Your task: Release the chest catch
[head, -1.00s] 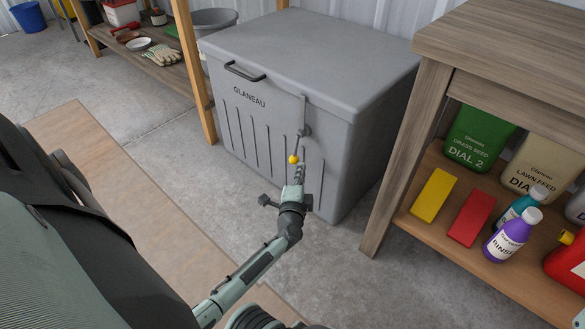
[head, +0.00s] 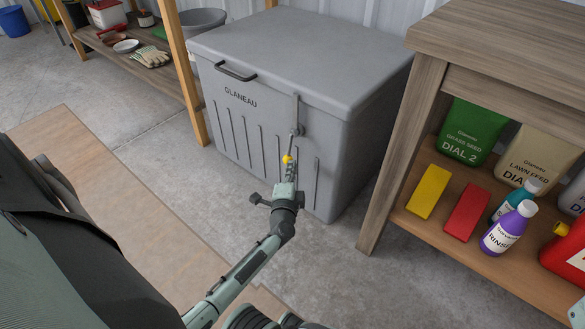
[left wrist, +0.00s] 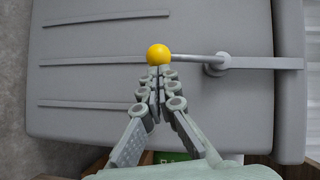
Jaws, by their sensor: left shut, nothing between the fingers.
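The grey chest (head: 262,165) stands on the floor with its lid down. Its catch (head: 297,131) is a grey strap over the lid edge with a pivot and a thin lever ending in a yellow knob (head: 287,160). In the left wrist view the lever (left wrist: 190,57) runs from the pivot to the knob (left wrist: 159,54). My left gripper (head: 290,172) is shut and empty, its fingertips (left wrist: 156,76) right by the knob. I cannot tell whether they touch it. The fingers partly hide the lever end in the head view.
A wooden workbench (head: 480,35) stands close to the chest's right, with bags, bottles and coloured blocks on its lower shelf. A wooden shelf (head: 150,75) is behind on the left. Concrete floor (head: 180,170) is clear before the chest.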

